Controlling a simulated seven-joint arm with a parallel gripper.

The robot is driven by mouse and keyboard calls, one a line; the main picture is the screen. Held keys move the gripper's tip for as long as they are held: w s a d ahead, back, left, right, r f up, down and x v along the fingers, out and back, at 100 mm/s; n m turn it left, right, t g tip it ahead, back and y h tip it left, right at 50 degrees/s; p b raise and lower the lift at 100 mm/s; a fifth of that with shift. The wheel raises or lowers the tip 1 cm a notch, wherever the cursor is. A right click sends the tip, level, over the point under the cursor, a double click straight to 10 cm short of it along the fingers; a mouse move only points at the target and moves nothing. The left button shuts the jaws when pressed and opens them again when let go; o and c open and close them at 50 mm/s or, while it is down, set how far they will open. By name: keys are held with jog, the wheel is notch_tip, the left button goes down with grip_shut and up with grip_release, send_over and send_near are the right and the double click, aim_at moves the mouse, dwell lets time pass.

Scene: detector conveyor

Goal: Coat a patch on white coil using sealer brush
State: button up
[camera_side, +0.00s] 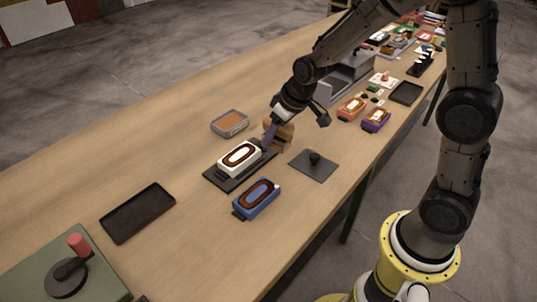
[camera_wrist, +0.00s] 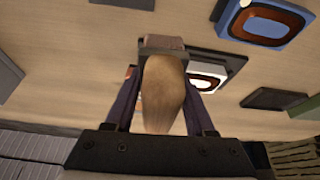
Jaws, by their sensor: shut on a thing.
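The white coil (camera_side: 227,164), a white block with a dark oval ring on top, sits on a black plate (camera_side: 213,178) in the side view. Part of it shows behind the brush in the wrist view (camera_wrist: 205,81). My gripper (camera_side: 268,144) is at the far right end of the white coil. It is shut on the sealer brush (camera_side: 284,130), whose rounded wooden handle (camera_wrist: 163,95) lies between the fingers in the wrist view. A darker block-like head is at its far end. I cannot tell whether the brush touches the coil.
A blue coil (camera_side: 262,204) lies in front of the white one. A grey tin with orange-brown content (camera_side: 229,123) stands behind it. A dark plate with a knob (camera_side: 315,165) is to the right. An empty black tray (camera_side: 138,212) is left, with clear table around it.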

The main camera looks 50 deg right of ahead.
jog(key=shift+w+f+m, duration=0.1)
jog(key=shift+f+m, duration=0.05)
jog(key=shift+m, duration=0.25)
jog(key=shift+w, duration=0.1)
jog(key=w+a+r, duration=0.1)
jog(key=w+r, duration=0.5)
jog(key=w, duration=0.1)
send_over(247, 145)
jog(key=d, duration=0.2)
jog(key=shift+a+f, duration=0.15)
jog(key=shift+f, duration=2.8)
notch_tip(247, 145, down, 2)
jog(key=shift+a+f, duration=0.2)
jog(key=shift+a, duration=5.8)
jog(key=shift+d, duration=6.15)
jog(key=shift+a, duration=6.15)
jog(key=shift+d, duration=6.15)
notch_tip(247, 145, up, 8)
jog(key=shift+a+r, duration=0.15)
